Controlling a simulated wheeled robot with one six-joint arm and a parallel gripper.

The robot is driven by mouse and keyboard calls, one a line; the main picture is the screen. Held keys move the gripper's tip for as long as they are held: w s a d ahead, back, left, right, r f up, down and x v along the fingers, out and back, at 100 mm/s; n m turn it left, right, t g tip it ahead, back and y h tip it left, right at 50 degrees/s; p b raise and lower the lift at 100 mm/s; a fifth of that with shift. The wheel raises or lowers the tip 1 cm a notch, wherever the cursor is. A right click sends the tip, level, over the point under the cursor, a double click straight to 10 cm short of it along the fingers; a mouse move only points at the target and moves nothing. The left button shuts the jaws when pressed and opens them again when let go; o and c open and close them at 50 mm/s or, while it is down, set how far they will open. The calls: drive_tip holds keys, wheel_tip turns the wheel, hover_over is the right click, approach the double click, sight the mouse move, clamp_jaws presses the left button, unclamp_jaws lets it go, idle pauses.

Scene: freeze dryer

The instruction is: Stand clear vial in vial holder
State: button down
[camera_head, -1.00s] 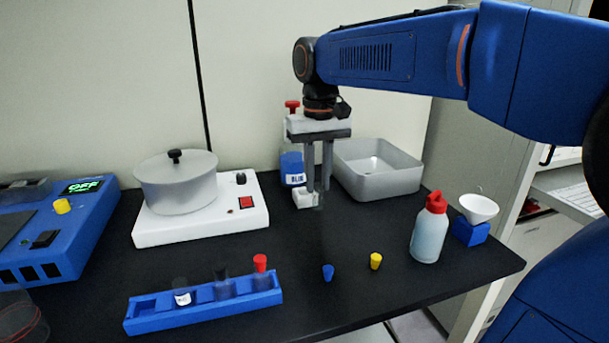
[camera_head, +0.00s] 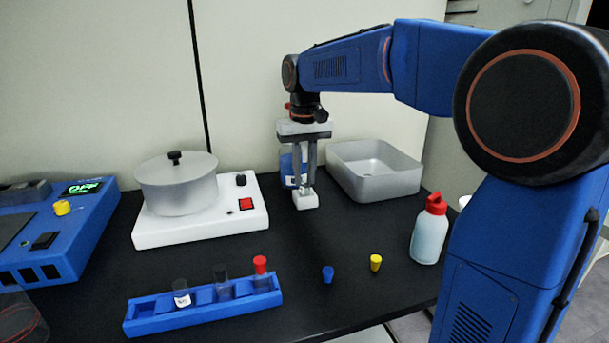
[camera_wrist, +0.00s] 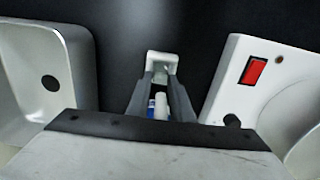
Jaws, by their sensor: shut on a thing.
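My gripper (camera_head: 304,184) points down over the back middle of the black table, its fingers close together. Between the fingertips is a small, translucent greyish thing (camera_head: 307,187) that looks like the clear vial; its outline is hard to make out. A small white block (camera_head: 306,201), which looks like a vial holder, sits on the table right under the fingertips. In the wrist view my gripper (camera_wrist: 161,82) reaches to the white block (camera_wrist: 162,58). I cannot tell whether the vial is inside the block or just above or in front of it.
A blue rack (camera_head: 150,325) with several tubes stands in front. A hotplate (camera_head: 160,232) with a pot (camera_head: 177,186) is left, a grey basin (camera_head: 385,185) right. A blue-filled bottle (camera_head: 287,170) stands behind my gripper. Blue (camera_head: 328,274) and yellow (camera_head: 376,262) stoppers and a wash bottle (camera_head: 428,238) are right.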

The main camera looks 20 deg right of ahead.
drive_tip(key=shift+f, duration=0.2)
drive_tip(key=c, duration=1.6)
unclamp_jaws()
drive_tip(key=shift+f, duration=0.1)
wheel_tip(320, 180, up, 12)
drive_tip(key=shift+r, duration=0.2)
drive_tip(key=shift+s, duration=0.1)
